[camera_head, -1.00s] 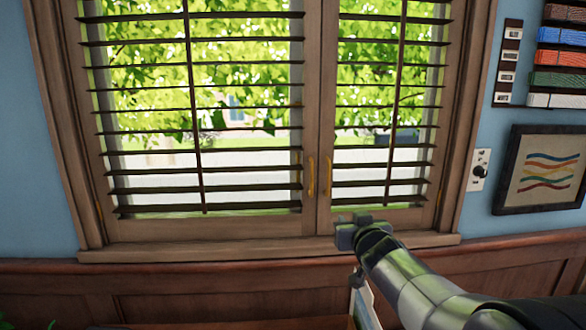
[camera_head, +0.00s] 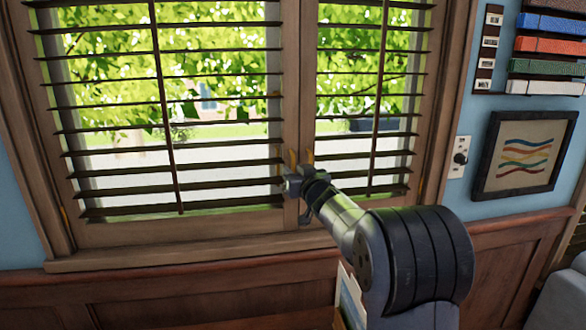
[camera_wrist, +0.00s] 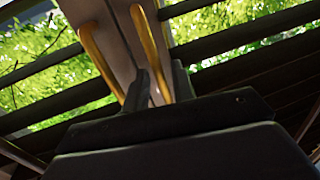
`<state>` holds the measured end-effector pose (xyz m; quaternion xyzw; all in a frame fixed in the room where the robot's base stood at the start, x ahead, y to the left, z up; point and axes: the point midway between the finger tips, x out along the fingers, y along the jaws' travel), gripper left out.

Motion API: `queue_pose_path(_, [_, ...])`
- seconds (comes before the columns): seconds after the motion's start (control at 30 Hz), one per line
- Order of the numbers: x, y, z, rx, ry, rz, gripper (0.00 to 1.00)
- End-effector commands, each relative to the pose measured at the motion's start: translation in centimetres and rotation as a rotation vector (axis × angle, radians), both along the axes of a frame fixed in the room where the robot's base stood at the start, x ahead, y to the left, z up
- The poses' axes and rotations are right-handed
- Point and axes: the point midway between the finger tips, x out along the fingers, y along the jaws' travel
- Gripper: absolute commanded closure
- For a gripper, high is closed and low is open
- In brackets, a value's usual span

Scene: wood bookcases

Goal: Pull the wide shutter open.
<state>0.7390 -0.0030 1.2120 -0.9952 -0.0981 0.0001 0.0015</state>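The wide shutter (camera_head: 165,232) is the left wooden panel with dark slats, and it looks closed beside the narrower right shutter (camera_head: 433,120). Its slim brass handle (camera_head: 292,160) stands at its right edge; it also shows in the wrist view (camera_wrist: 100,62). The narrow shutter's brass handle (camera_head: 310,158) is close beside it, also seen in the wrist view (camera_wrist: 150,42). My gripper (camera_head: 293,182) is at the handles' lower ends. In the wrist view its fingers (camera_wrist: 160,82) are apart, with the right-hand handle's lower end showing between them. Contact cannot be told.
A wooden sill (camera_head: 170,256) runs below the shutters, above brown wall panelling (camera_head: 200,295). A framed picture (camera_head: 524,152), a wall switch (camera_head: 459,157) and a rack of coloured bundles (camera_head: 550,45) are at right. A papery object (camera_head: 350,300) stands below my arm.

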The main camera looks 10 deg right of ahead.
Motion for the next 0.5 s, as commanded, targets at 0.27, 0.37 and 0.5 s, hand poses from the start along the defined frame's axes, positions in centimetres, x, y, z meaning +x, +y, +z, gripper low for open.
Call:
queue_pose_path(0.27, [1.48, 0.32, -0.04, 0.0, 0.001, 0.0, 0.75])
queue_pose_path(0.37, [1.5, 0.33, -0.05, 0.0, 0.001, 0.0, 0.75])
queue_pose_path(0.5, [1.49, 0.32, -0.04, 0.0, 0.001, 0.0, 0.75])
